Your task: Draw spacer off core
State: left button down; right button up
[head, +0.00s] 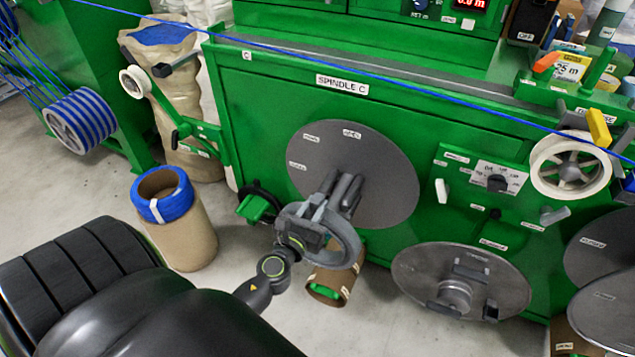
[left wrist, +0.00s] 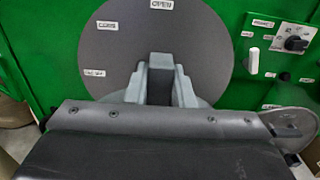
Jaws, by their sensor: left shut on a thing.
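A thick grey ring, which looks like the spacer (head: 347,247), is in front of the large grey disc (head: 315,165) under the SPINDLE C label. My left gripper (head: 322,207) is shut on this ring near its top. In the left wrist view the finger pair (left wrist: 170,82) is in front of the disc (left wrist: 115,48), close together. Grey bars (head: 348,190) stand out from the disc just behind the gripper. Whether the ring still surrounds the spindle is hidden. A brown cardboard tube (head: 342,283) with green inside is just below the ring. My right gripper is out of view.
A blue cable (head: 300,48) runs across the front of the green machine (head: 250,110). A cardboard tube with a blue coil (head: 163,196) stands on the floor at left. Another grey disc (head: 420,270) and a white reel (head: 570,166) are at right.

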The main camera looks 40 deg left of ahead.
pick_arm(q)
jog(key=shift+v, duration=1.4)
jog(key=shift+a, duration=0.1)
